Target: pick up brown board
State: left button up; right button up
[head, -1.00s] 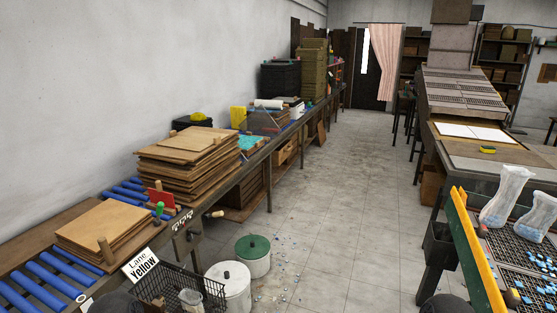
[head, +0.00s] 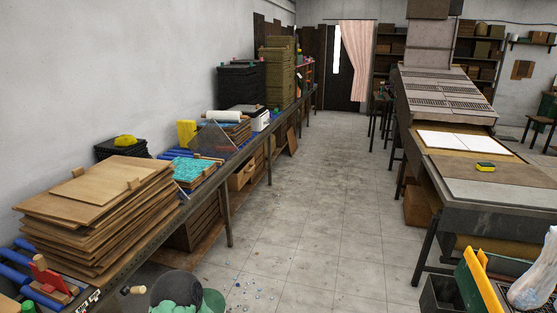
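A tall stack of brown boards (head: 112,225) lies on the long bench at the left in the head view. Its edges are uneven, and a smaller brown board (head: 97,183) lies on top, with small wooden blocks at its edges. Neither of my grippers is in view, so I cannot see whether they are open or shut. Nothing is seen touching the stack.
Blue rollers (head: 18,262) and a red tool (head: 45,275) sit at the stack's near end. A turquoise mosaic sheet (head: 192,170) lies beyond it. A grey table (head: 490,193) stands right.

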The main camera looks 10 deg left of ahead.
aim_at(99, 186)
jog(key=i+u, duration=0.4)
jog(key=i+l+u, duration=0.1)
jog(key=i+u, duration=0.25)
jog(key=i+l+u, duration=0.15)
jog(key=u, duration=0.25)
jog(key=i+l+u, duration=0.25)
jog(key=u, duration=0.15)
jog(key=l, duration=0.1)
